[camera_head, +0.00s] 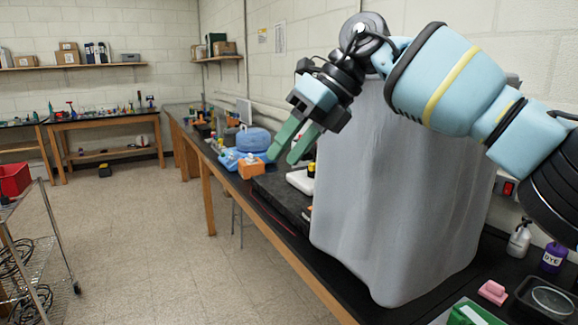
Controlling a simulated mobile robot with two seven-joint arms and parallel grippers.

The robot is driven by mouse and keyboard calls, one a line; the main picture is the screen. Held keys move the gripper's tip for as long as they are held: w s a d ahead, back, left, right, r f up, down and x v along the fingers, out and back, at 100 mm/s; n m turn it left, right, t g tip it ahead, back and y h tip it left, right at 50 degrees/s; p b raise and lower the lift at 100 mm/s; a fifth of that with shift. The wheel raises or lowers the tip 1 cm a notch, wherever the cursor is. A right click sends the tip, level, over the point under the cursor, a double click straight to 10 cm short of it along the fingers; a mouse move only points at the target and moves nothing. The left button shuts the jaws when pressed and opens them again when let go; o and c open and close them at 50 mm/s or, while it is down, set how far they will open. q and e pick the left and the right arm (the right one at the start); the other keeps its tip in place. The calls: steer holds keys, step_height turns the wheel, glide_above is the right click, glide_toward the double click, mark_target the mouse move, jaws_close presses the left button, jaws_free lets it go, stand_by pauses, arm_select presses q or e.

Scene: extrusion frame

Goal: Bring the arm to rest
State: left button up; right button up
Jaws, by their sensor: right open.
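My right arm (440,80) comes in from the right, bent high above the bench in front of a large grey covered object. My right gripper (281,155) hangs at its end with two green fingers pointing down and to the left. The fingers are apart with nothing between them. The gripper is above the dark bench, in front of the orange box in the picture; whether it touches anything below cannot be told, but it looks clear. My left gripper does not show.
The grey draped object (390,200) fills the bench's middle. An orange box (251,168) and a blue container (253,140) stand left of it. A pink block (493,292), a white bottle (519,238) and a purple bottle (553,257) are at right. The floor (150,230) is open.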

steer(key=s+a+f+m+y, duration=0.2)
steer(key=a+f+m+y, duration=0.4)
steer(key=f, duration=0.4)
steer(key=s+a+f+m+y, duration=0.2)
steer(key=a+f+m+y, duration=0.2)
steer(key=f+y, duration=0.55)
steer(key=s+d+f+m+t+h, duration=0.2)
steer(key=d+f+m+t+h, duration=0.35)
steer(key=f+m, duration=0.45)
steer(key=s+d+f+m+t+h, duration=0.2)
steer(key=d+f+m+t+h, duration=0.3)
steer(key=d+f+m, duration=0.35)
steer(key=s+d+f+m+t+h, duration=0.2)
steer(key=d+f+m+t+h, duration=0.35)
steer(key=f+m, duration=0.5)
steer(key=s+d+f+m+g+h, duration=0.2)
steer(key=s+d+f, duration=0.3)
steer(key=s, duration=0.5)
steer(key=s+d+f+m+g+h, duration=0.3)
steer(key=s+d+f, duration=0.3)
steer(key=s+f, duration=0.4)
steer(key=shift+s+g, duration=0.2)
steer(key=shift+g, duration=0.3)
